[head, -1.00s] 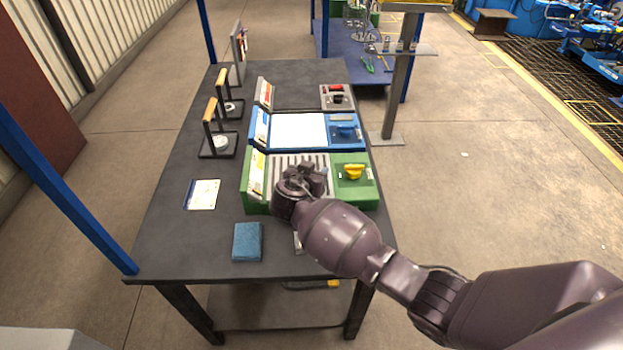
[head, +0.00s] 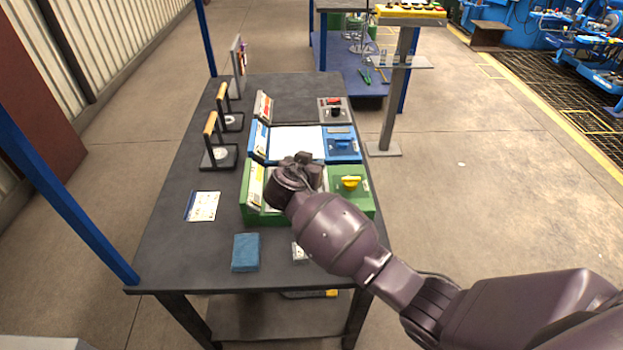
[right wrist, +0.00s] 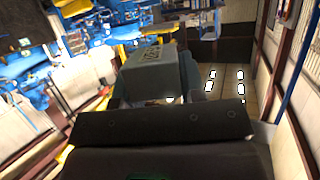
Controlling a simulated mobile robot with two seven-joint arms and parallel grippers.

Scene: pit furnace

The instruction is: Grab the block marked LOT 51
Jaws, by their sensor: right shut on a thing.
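My right gripper (head: 309,168) is over the green unit (head: 262,212) on the dark workbench, seen from behind its wrist. In the right wrist view a grey block (right wrist: 155,72) sits between its two fingers. The gripper is shut on this block. Markings show on the block's upper face, but I cannot read them surely as LOT 51. In the head view the gripper and wrist mostly hide the block. My left gripper is not in view.
The green unit has a yellow knob (head: 350,182). Behind it stand a blue unit (head: 343,146) with a white plate and a grey control box (head: 333,109). A blue pad (head: 246,252), a card (head: 203,206) and two handled stands (head: 216,150) occupy the bench's left and front.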

